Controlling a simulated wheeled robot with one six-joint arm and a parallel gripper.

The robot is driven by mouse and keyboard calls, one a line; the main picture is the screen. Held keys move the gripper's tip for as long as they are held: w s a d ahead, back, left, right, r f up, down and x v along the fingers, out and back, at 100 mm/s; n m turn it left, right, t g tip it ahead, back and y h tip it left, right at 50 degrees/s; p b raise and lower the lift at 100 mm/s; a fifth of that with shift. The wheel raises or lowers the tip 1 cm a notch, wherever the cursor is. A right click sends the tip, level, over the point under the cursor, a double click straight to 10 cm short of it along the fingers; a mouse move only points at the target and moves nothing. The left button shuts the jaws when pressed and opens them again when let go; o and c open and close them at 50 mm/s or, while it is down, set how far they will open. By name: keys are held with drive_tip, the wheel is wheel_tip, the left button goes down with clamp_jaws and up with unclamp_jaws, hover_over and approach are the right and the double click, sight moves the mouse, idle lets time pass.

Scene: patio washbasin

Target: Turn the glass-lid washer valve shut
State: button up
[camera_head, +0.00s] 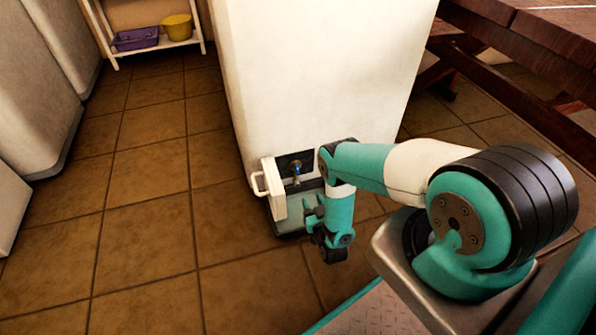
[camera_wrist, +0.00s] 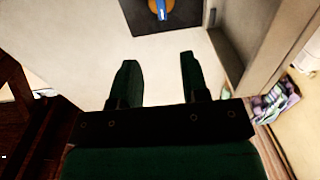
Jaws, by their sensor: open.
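The valve (camera_head: 296,168) has a small blue handle on a brass-coloured body. It sits in a dark panel low on the front of a white block (camera_head: 320,70). A white hatch door (camera_head: 273,187) with a loop handle stands open at its left. In the wrist view the blue valve handle (camera_wrist: 163,11) is at the top edge, partly cut off, pointing roughly down the picture. My gripper (camera_head: 311,214) is below and slightly right of the valve. In the wrist view my gripper (camera_wrist: 158,58) has two parted fingers with nothing between them, short of the valve. No glass lid shows.
White rounded units (camera_head: 40,80) stand at the left. A shelf at the back holds a purple basket (camera_head: 134,39) and a yellow bucket (camera_head: 177,27). A wooden table (camera_head: 530,40) is at the right. The tiled floor (camera_head: 150,220) left of the block is clear.

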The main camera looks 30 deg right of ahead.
sight(298, 170)
drive_tip(key=b+x, duration=0.2)
drive_tip(key=x, duration=0.2)
drive_tip(key=b+x, duration=0.2)
drive_tip(key=x, duration=0.3)
drive_tip(key=b+x, duration=0.2)
drive_tip(key=x, duration=0.2)
drive_tip(key=shift+w+f+b, duration=0.3)
drive_tip(key=shift+w+b, duration=0.05)
drive_tip(key=shift+b, duration=0.05)
drive_tip(key=shift+w+d+r+b, duration=0.1)
drive_tip(key=shift+w+r+b, duration=0.2)
drive_tip(key=shift+w, duration=0.2)
drive_tip(key=shift+c, duration=0.4)
drive_tip(key=shift+f, duration=0.1)
clamp_jaws()
